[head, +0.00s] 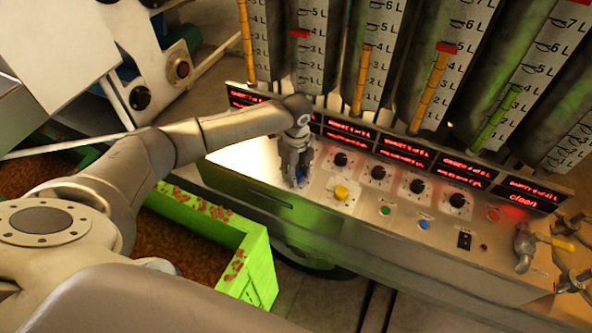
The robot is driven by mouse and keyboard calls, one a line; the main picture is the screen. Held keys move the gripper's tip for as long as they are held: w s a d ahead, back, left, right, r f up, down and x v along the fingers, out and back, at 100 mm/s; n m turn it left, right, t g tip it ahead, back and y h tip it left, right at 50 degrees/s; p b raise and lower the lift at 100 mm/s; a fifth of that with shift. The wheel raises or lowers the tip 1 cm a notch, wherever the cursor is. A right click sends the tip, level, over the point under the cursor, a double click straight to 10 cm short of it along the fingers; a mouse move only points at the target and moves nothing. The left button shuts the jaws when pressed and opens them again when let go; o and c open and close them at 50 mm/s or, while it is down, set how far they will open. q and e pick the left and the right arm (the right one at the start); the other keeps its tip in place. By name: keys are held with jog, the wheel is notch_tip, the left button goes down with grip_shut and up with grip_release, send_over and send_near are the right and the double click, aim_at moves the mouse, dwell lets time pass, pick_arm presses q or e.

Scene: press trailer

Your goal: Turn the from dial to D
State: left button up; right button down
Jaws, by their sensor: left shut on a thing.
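The metal control panel (455,243) runs across the right half of the head view. My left gripper (294,180) points down at its left part and is shut on a small knob, mostly hidden by the fingers; a bit of blue shows at the fingertips. I cannot read a label or the letter it points to. A yellow knob (341,192) sits just right of the fingers. Several black dials on white plates, such as this black dial (378,172), stand in a row further right. My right gripper (566,256) shows partly at the right edge, its fingers apart.
Red-lit displays (402,150) line the panel's back, below tall graduated tubes (375,55). A green bin (262,272) stands in front, left.

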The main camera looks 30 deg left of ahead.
pick_arm(q)
jog(key=o, duration=1.1)
notch_tip(320, 180, up, 12)
dwell(0.5)
